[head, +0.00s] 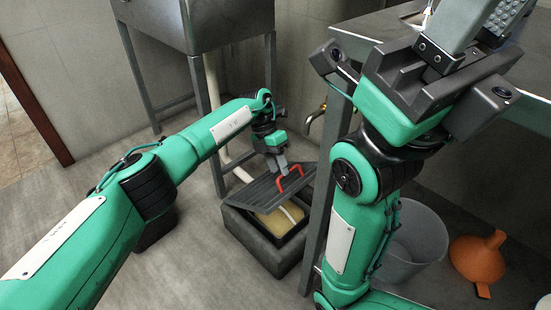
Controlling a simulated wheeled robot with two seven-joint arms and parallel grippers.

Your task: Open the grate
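The grate (262,190) is a dark slatted panel with a red handle (290,178) on top. It sits tilted over a dark square box (258,243) on the floor, with its near right side raised. Through the gap I see a yellowish content (280,222) and a pale pipe inside the box. My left gripper (280,170) reaches down to the handle, its fingers close together at the handle's upper part. The exact contact is small in view. My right gripper (482,28) is high at the upper right, away from the grate; its fingertips are cut off by the frame.
A metal sink stand (205,105) is behind the box. A metal table with a leg (328,185) stands just right of the box. A grey bucket (418,240) and an orange funnel (478,260) are under the table. The floor left of the box is partly clear.

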